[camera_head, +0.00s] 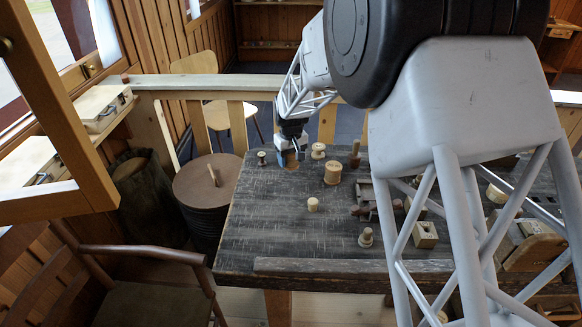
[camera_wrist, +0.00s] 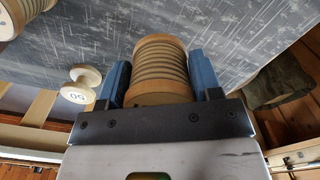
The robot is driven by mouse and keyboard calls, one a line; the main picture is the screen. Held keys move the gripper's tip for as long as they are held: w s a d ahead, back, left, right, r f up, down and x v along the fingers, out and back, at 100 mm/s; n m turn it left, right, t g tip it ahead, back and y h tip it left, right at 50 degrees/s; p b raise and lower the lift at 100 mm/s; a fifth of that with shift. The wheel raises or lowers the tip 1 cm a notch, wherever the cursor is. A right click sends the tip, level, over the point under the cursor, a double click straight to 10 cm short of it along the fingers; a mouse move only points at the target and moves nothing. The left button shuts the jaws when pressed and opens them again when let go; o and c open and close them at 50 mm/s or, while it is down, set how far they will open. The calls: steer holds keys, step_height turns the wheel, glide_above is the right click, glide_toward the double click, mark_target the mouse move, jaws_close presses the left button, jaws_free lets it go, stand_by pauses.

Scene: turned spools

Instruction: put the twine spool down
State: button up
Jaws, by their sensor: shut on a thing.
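My gripper (camera_head: 289,148) is over the far left part of the dark worktable (camera_head: 270,222). In the wrist view its two blue fingers stand on either side of the twine spool (camera_wrist: 160,72), shut on it. The spool has ribbed tan winding and brown wooden end discs.
A small dark-topped spool (camera_head: 262,158) stands left of my gripper. A pale spool (camera_head: 318,151) and a larger tan spool (camera_head: 332,173) stand to the right. A small wooden piece (camera_head: 313,204) sits nearer. The table's front left is clear.

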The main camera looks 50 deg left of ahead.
mark_target(291, 167)
steer(key=shift+f, duration=1.85)
steer(key=shift+f, duration=0.15)
steer(key=o, duration=0.9)
steer(key=shift+o, duration=0.2)
step_height(291, 167, up, 12)
steer(key=shift+r, duration=0.15)
